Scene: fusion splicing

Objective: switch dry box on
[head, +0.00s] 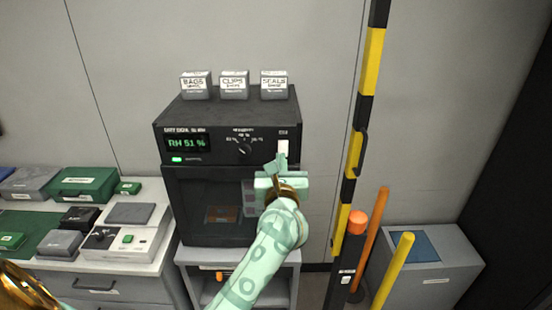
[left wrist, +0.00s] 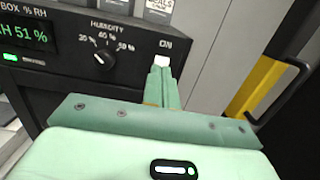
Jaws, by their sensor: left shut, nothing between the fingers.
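The dry box (head: 210,205) is a black cabinet with a dark window door, standing on a grey stand. Its top panel has a green display (head: 186,143) reading RH 51 %, a lit green lamp, and a humidity knob (head: 243,148). The white power switch (head: 283,147) is at the panel's right end, under the ON label; it also shows in the left wrist view (left wrist: 162,61). My left gripper (head: 281,160) is shut and empty, its fingertips right at the lower part of the switch. I cannot tell whether they touch it. My right gripper is not clearly visible.
Three small boxes labelled bags, clips and seals (head: 234,85) stand on the dry box. A yellow-black pole (head: 370,65) rises to its right, with a grey bin (head: 440,265) beyond. A workbench (head: 150,255) with cases and devices is at left.

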